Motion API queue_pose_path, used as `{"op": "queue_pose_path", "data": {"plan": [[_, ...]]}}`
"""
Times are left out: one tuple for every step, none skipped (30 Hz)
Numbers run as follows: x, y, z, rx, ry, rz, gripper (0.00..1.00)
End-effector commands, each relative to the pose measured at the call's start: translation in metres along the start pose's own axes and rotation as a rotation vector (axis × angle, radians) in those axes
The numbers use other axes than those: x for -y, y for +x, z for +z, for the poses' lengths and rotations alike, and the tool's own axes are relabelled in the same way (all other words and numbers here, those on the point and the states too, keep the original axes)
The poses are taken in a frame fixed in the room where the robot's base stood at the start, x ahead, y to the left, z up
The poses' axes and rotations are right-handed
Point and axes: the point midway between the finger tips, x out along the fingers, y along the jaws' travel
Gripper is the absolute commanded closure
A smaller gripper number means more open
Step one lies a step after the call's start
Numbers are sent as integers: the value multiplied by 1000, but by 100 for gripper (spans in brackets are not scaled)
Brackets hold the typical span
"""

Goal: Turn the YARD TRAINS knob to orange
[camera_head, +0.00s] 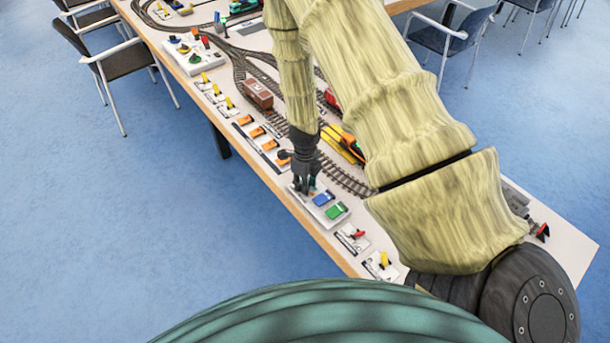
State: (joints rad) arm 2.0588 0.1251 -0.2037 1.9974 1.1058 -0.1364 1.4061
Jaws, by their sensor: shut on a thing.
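My gripper (303,187) points down at the left end of a pale control box (318,218) near the table's front edge. It is shut on a small knob there, which the fingers almost wholly hide. I cannot tell which colour the knob points to. The box also carries a blue block (322,199) and a green block (336,211), just right of the fingers. Any YARD TRAINS lettering is too small to read.
Orange switches (257,132) line the edge to the left, with yellow levers (229,103) beyond. A red lever (358,235) and a yellow lever (384,259) stand to the right. Track (345,180), a brown wagon (258,94) and an orange crane vehicle (347,142) lie behind. My arm hides part of the table.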

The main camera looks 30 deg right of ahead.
Motion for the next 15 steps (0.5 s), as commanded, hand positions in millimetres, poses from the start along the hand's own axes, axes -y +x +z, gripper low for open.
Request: {"op": "queue_pose_path", "data": {"plan": [[1,0,0,1,2,-2,96],[1,0,0,1,2,-2,96],[1,0,0,1,2,-2,96],[1,0,0,1,2,-2,96],[1,0,0,1,2,-2,96],[1,0,0,1,1,-2,96],[1,0,0,1,1,-2,96],[1,0,0,1,1,-2,96],[1,0,0,1,1,-2,96],[1,0,0,1,1,-2,69],[1,0,0,1,1,-2,63],[1,0,0,1,1,-2,56],[1,0,0,1,1,-2,51],[1,0,0,1,1,-1,50],[1,0,0,1,1,-1,50]]}}
